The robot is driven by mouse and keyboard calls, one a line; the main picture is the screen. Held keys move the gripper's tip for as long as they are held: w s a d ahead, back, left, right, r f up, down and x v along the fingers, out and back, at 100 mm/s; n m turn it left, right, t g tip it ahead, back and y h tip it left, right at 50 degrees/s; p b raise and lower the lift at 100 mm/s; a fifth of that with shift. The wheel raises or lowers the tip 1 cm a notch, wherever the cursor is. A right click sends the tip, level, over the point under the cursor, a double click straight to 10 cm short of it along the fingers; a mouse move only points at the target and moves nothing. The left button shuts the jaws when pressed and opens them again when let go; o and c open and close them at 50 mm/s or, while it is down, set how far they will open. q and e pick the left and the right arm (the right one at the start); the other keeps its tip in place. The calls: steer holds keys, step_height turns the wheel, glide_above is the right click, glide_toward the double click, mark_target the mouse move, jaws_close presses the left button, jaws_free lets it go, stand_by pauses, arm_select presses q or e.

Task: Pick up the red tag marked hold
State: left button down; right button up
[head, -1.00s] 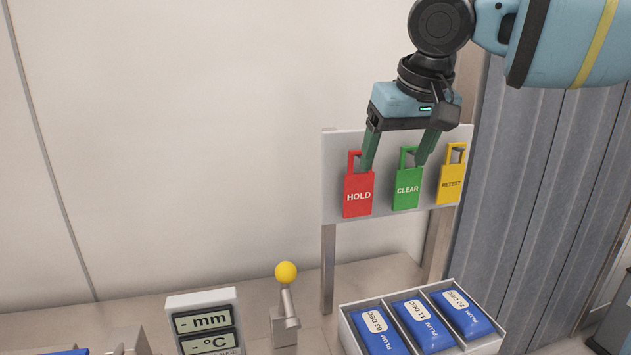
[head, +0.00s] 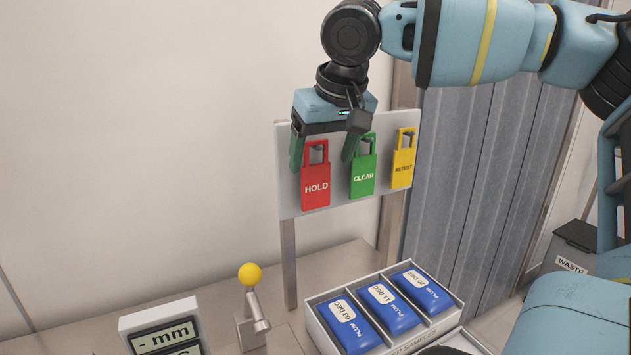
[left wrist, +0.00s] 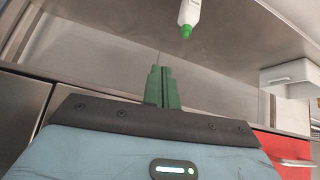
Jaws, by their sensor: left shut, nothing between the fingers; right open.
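The red tag marked HOLD (head: 316,187) hangs at the left of a grey board (head: 340,203), with its loop at the top. My right gripper (head: 322,163) is open and points down in front of the board. Its fingers are spread to either side of the red tag's loop, one near the board's left edge and one close to the green CLEAR tag (head: 363,178). I cannot tell whether a finger touches a tag. My left gripper (left wrist: 162,86) shows only in the left wrist view, shut and empty.
A yellow RETEST tag (head: 402,169) hangs at the board's right. Below stand a white box (head: 314,318) of blue PLUM packs, a yellow-knobbed lever (head: 250,275) and a gauge (head: 160,318). A grey waste bin (head: 572,248) is at right. A green-tipped bottle (left wrist: 188,14) shows in the left wrist view.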

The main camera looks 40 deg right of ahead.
mark_target(317, 175)
steer(key=x, duration=0.5)
steer(key=shift+r, duration=0.1)
steer(key=shift+c, duration=0.3)
steer(key=c, duration=1)
